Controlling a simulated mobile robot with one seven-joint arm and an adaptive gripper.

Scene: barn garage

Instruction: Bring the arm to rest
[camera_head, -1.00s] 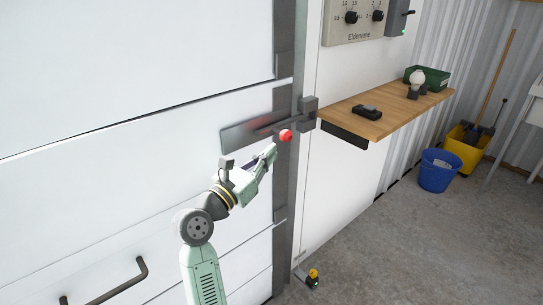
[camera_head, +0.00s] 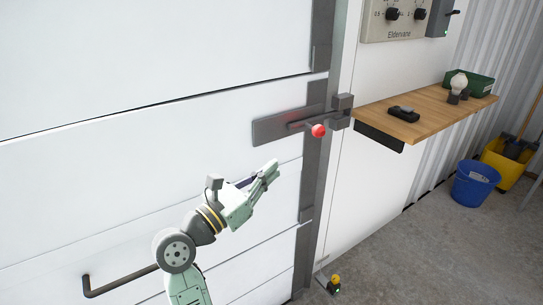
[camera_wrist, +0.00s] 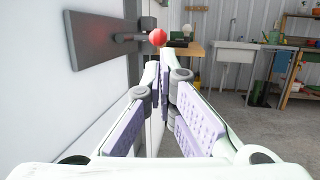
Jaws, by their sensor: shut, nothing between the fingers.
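My gripper (camera_head: 271,170) is shut and empty in the head view, in front of the white garage door (camera_head: 120,130). It is below and left of the door's latch bolt with its red ball knob (camera_head: 318,130), and apart from it. The latch bar lies on a dark metal plate (camera_head: 270,130) and reaches right to a dark bracket at the door frame. In the wrist view, my closed fingers (camera_wrist: 162,62) point forward, and the red knob (camera_wrist: 157,37) appears just beyond and above their tips.
A wooden shelf (camera_head: 440,113) juts from the wall at the right, holding a black device, a light bulb and a green box. A dark door handle (camera_head: 120,282) is at lower left. Blue (camera_head: 475,184) and yellow buckets stand on the floor.

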